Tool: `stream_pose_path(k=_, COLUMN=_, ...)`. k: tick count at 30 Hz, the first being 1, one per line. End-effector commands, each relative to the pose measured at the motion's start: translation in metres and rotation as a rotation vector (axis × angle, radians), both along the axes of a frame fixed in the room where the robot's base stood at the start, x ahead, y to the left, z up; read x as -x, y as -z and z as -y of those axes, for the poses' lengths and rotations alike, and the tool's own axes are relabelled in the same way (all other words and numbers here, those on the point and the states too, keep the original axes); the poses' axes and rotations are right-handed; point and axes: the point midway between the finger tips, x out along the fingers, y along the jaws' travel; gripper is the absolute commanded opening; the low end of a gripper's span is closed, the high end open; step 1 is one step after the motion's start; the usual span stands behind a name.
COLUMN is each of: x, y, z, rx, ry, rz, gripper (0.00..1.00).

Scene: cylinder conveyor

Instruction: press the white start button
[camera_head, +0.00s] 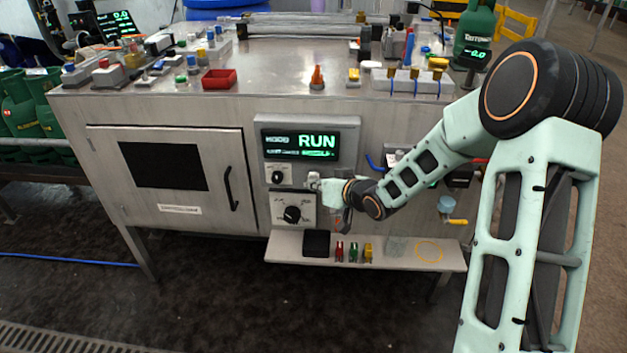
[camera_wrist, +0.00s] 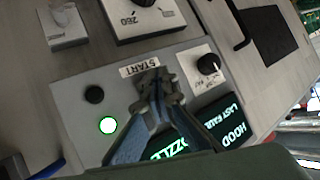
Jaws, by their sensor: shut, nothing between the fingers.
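The grey control panel (camera_wrist: 70,75) carries a START label (camera_wrist: 140,70) in the wrist view. My gripper (camera_wrist: 158,88) is shut and empty, with its fingertips over the panel just beside this label. The white start button itself is not visible; the fingers cover the area beside the label. I cannot tell whether the fingertips touch the button. In the head view my gripper (camera_head: 316,181) is in front of the panel, below the display (camera_head: 300,145) that reads RUN.
A green lit round lamp (camera_wrist: 108,125) and a black button (camera_wrist: 94,94) lie beside the fingers. A black knob (camera_wrist: 207,64) is on the other side. A larger dial (camera_head: 292,214) is below my gripper. A shelf (camera_head: 300,254) with small coloured items juts out underneath.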

Motion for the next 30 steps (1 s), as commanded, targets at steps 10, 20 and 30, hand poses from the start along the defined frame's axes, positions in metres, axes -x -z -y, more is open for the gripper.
stream_pose_path(k=10, x=0.015, y=-0.001, z=0.0, rx=0.0, ry=0.001, rz=0.001, gripper=0.0)
stream_pose_path(k=20, x=0.017, y=-0.001, z=0.0, rx=0.0, ry=0.0, rz=0.001, gripper=0.0)
stream_pose_path(k=30, x=0.048, y=0.0, z=-0.002, rx=0.0, ry=0.0, rz=0.001, gripper=0.0)
